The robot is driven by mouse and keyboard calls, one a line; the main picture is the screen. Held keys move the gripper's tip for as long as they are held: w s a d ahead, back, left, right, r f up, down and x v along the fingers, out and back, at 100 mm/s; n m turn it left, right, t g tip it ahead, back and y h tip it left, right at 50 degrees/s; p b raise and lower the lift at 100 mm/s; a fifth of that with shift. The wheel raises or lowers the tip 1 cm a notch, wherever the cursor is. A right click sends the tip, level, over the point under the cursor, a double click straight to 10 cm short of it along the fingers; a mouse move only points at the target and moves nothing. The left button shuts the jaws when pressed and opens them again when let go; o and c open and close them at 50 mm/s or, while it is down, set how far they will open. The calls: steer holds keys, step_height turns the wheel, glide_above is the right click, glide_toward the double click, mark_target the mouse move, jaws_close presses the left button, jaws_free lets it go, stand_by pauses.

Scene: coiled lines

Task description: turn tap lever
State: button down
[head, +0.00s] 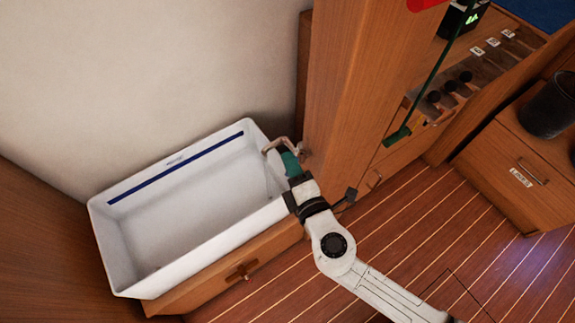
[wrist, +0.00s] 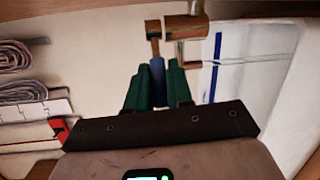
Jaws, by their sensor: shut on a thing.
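The copper-coloured tap (wrist: 186,28) is at the top middle of the wrist view. Its spout (head: 270,147) shows over the right end of a white basin in the head view. The tap lever, with a blue grip (wrist: 157,78), points down toward me in the wrist view. My gripper (wrist: 160,74) has green fingers on both sides of this blue grip and is shut on it. In the head view my gripper (head: 290,164) is right beside the tap and hides the lever.
The white basin (head: 128,245) with a blue stripe stands against the wall. A wooden post (head: 345,90) rises close to the right of the tap. The plank floor (head: 420,215) is mostly clear.

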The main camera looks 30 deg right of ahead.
steer(key=shift+s+d+f+n+y+b, duration=0.15)
steer(key=shift+n+y+b, duration=0.1)
steer(key=shift+n+y, duration=0.15)
steer(key=shift+s+r+n+y+b, duration=0.1)
steer(key=shift+n+y+b, duration=0.15)
steer(key=shift+y, duration=0.25)
steer(key=c, duration=1.1)
jaws_free()
steer(key=s+a+r+b, duration=0.1)
steer(key=s+b, duration=0.2)
steer(key=s, duration=0.7)
steer(key=shift+s+r, duration=0.25)
steer(key=shift+s, duration=0.1)
